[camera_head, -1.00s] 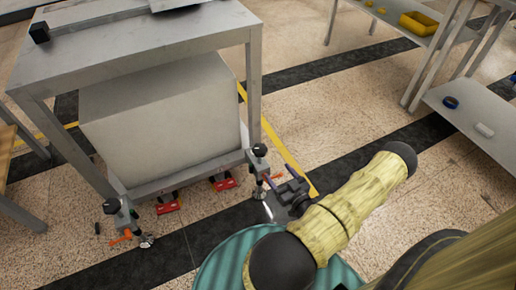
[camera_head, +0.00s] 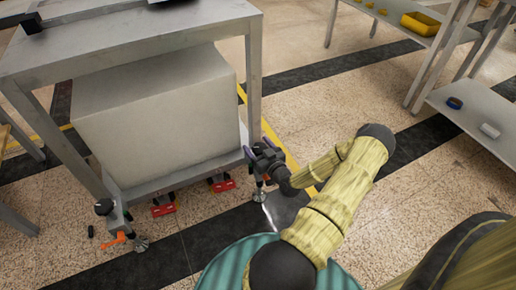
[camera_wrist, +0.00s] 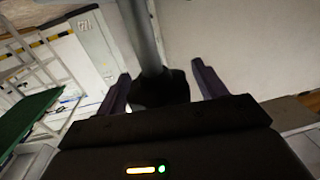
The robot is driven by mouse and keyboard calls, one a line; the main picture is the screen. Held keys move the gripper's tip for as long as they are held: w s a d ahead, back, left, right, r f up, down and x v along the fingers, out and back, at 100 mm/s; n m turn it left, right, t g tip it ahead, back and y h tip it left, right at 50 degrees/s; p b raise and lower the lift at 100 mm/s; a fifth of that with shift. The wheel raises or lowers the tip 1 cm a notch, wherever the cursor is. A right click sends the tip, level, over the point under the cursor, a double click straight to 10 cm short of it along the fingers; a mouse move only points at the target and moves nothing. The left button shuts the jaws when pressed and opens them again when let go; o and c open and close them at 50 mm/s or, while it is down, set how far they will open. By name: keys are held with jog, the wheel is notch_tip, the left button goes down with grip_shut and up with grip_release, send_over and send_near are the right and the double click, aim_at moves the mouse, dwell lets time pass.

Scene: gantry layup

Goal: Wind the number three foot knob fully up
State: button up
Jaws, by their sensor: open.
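My gripper (camera_head: 257,148) is open at the near right corner of the metal frame, its two purple fingers spread. In the wrist view, a dark foot knob (camera_wrist: 163,88) sits between the open fingers, in front of a grey post (camera_wrist: 143,35). Contact with the fingers cannot be told. In the head view my gripper hides this knob; part of its foot (camera_head: 259,190) shows below. Another black foot knob (camera_head: 104,207) stands on a bracket at the near left corner, above a round metal foot (camera_head: 140,245). No number is readable on either foot.
A large pale block (camera_head: 155,115) sits in the frame under the grey top (camera_head: 130,45). Two red parts (camera_head: 163,205) (camera_head: 221,183) are under its lower edge. An orange lever (camera_head: 114,241) is by the left foot. A shelf (camera_head: 475,115) stands at right; floor between is clear.

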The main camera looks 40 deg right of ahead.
jog(key=c, duration=1)
jog(key=shift+n+y, duration=0.4)
jog(key=shift+y, duration=0.3)
jog(key=n+y, duration=0.1)
jog(key=y, duration=0.1)
jog(key=n+y+b, duration=0.1)
jog(key=n+y, duration=0.1)
jog(key=y, duration=0.1)
jog(key=n+g+y, duration=0.1)
jog(key=n+y, duration=0.1)
jog(key=y, duration=0.1)
jog(key=shift+a, duration=0.35)
jog(key=n+g+y, duration=0.1)
jog(key=y, duration=0.1)
jog(key=n+g+y, duration=0.1)
jog(key=n+y, duration=0.1)
jog(key=n+g+y+b, duration=0.1)
jog(key=n+g+y, duration=0.1)
jog(key=shift+s+a, duration=0.2)
jog(key=shift+a, duration=0.05)
jog(key=shift+g, duration=0.3)
jog(key=o, duration=1)
